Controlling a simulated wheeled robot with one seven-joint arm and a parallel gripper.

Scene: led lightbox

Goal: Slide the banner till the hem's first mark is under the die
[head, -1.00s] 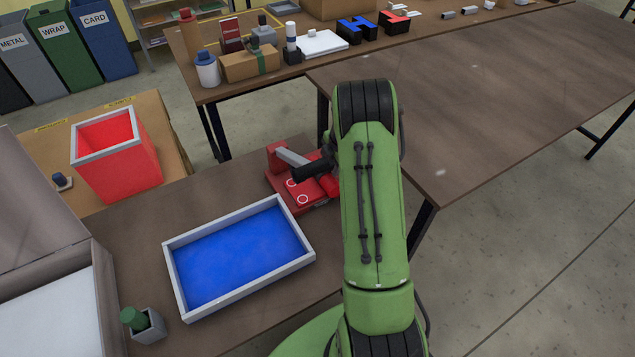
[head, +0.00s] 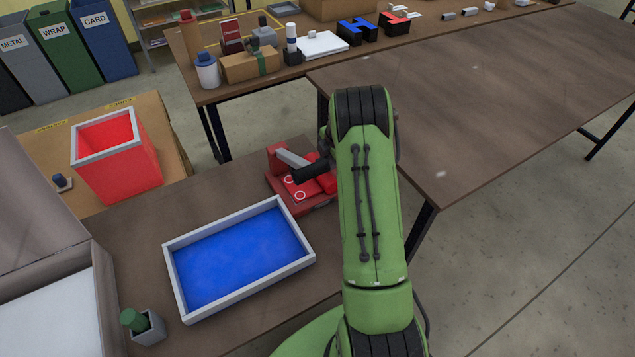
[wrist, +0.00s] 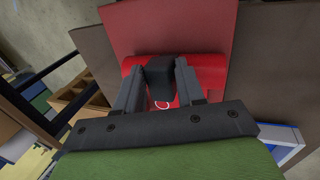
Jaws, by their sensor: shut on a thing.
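The red banner (wrist: 170,28) shows in the wrist view as a flat sheet running to the top edge; my arm hides most of it in the head view. White ring marks (head: 300,195) show on red beside the die press (head: 276,156), which has a grey lever and black grip (head: 310,173). A dark block between the fingers hides the contact. The die itself is hidden, so I cannot tell which mark is under it.
A grey-rimmed blue tray (head: 238,294) lies in front of the press. A green-capped item in a small grey holder (head: 148,330) and an open case (head: 45,270) stand at the left. A red bin (head: 118,170) is behind. The right table (head: 490,110) is largely clear.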

